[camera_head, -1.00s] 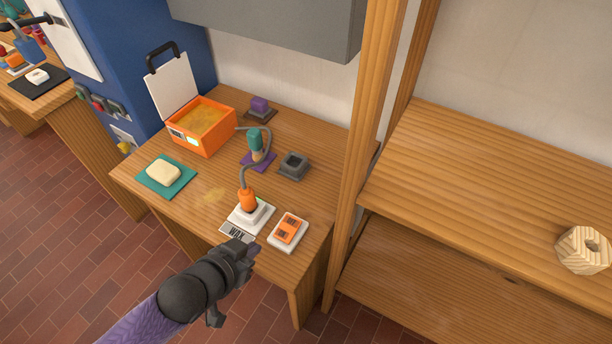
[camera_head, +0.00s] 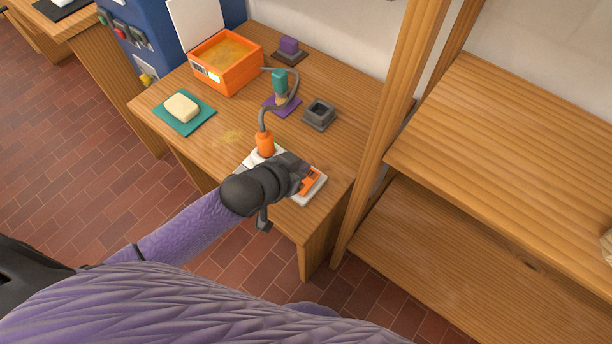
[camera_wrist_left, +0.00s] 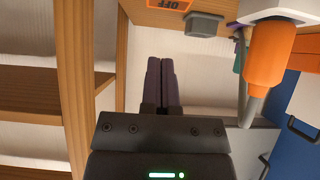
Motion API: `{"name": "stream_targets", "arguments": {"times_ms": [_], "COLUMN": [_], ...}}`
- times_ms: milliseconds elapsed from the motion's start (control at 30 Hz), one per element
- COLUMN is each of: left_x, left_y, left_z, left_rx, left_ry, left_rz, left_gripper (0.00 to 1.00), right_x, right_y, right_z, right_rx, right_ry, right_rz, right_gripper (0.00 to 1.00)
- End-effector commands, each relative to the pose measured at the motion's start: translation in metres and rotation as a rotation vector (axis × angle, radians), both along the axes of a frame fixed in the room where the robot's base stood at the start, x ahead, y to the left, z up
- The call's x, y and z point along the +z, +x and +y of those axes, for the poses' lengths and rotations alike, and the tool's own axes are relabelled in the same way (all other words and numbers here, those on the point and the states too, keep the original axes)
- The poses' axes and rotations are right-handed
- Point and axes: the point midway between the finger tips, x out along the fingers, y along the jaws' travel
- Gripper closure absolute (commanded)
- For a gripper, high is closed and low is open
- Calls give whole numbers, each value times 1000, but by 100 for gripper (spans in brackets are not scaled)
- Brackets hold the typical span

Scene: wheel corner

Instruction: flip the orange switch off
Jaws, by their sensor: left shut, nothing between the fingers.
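The orange switch (camera_head: 311,181) sits on a white base near the front right corner of the wooden table. It is partly hidden behind my left gripper in the head view. My left gripper (camera_head: 300,175) is over the left side of the switch. In the wrist view its two fingers (camera_wrist_left: 161,65) are together with nothing between them. Whether they touch the switch I cannot tell. My right gripper is in neither view.
An orange plug (camera_head: 265,143) with a grey cable stands just left of the switch. A grey square holder (camera_head: 319,114), an open orange box (camera_head: 228,63) and a soap-like block (camera_head: 182,107) on a teal mat are farther back. A wooden post (camera_head: 392,120) rises at the right.

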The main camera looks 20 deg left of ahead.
Motion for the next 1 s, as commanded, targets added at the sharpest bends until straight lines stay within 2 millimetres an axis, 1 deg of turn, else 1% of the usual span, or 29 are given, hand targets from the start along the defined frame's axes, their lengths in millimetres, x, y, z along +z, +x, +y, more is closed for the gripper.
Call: {"name": "stream_targets", "arguments": {"times_ms": [33,67,100,200,300,433,633,733,800,867,1000], "left_x": [-12,-14,-24,-38,-45,-48,-47,-46,-44,-50,-51], "left_y": [8,13,11,13,15,15,15,16,19,17,17], "left_z": [-3,-5,-4,-5,-6,-6,-6,-6,-7,-7,-7], "left_rx": [0,-1,0,0,-1,-1,-1,-1,2,1,1], "left_ry": [0,-1,0,1,2,1,1,3,17,19,19], "left_rz": [1,0,5,4,3,1,0,7,50,56,56], "left_gripper": [100,100,100,100,100,100,100,100,100,100,100], "right_x": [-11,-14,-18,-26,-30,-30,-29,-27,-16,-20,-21], "right_y": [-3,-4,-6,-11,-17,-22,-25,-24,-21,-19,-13], "right_z": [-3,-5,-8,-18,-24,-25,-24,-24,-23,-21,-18], "right_rx": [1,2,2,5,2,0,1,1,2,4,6], "right_ry": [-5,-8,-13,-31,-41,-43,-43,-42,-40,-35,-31], "right_rz": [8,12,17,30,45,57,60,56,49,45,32], "right_gripper": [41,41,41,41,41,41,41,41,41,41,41]}}
